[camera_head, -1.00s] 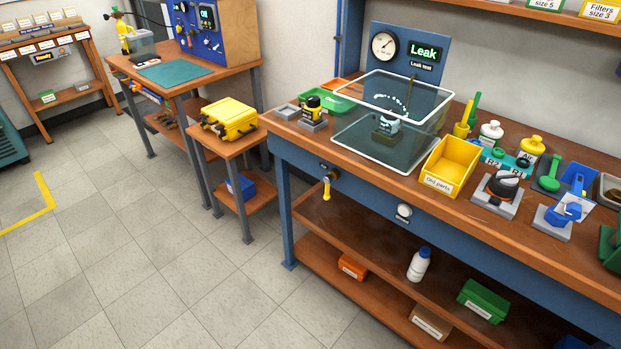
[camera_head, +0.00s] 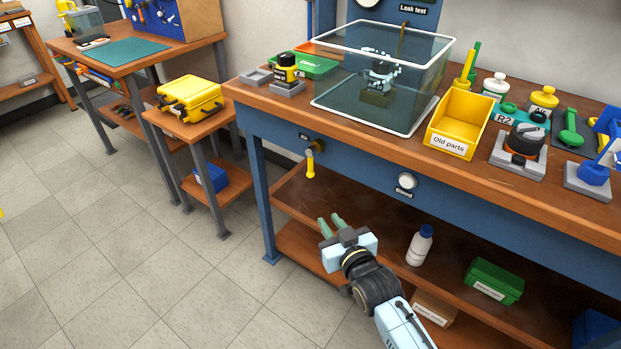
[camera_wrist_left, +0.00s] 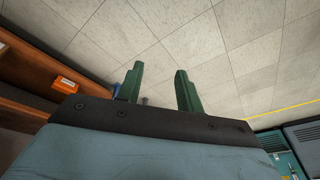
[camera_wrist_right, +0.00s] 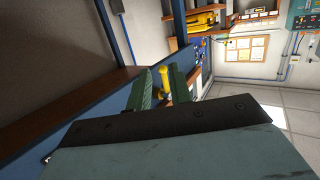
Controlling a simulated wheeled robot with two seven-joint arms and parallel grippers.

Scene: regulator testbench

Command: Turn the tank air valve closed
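The tank air valve is under the bench's front edge at a small "Air" label, and its yellow handle (camera_head: 310,164) hangs straight down. My right gripper (camera_head: 331,220) is below and slightly right of the handle in the head view, apart from it, open and empty. In the right wrist view the yellow handle (camera_wrist_right: 165,80) shows beyond and between the green fingers (camera_wrist_right: 165,84). The glass tank (camera_head: 330,88) stands on the bench above, with a regulator and pale bubbles in the water. My left gripper (camera_wrist_left: 160,88) is open and empty over the floor, outside the head view.
A round white "Bleed" knob (camera_head: 406,181) sits on the bench front, right of the valve. The lower shelf holds a white bottle (camera_head: 420,245) and a green box (camera_head: 495,281). A side table with a yellow case (camera_head: 190,98) stands left. The floor between is clear.

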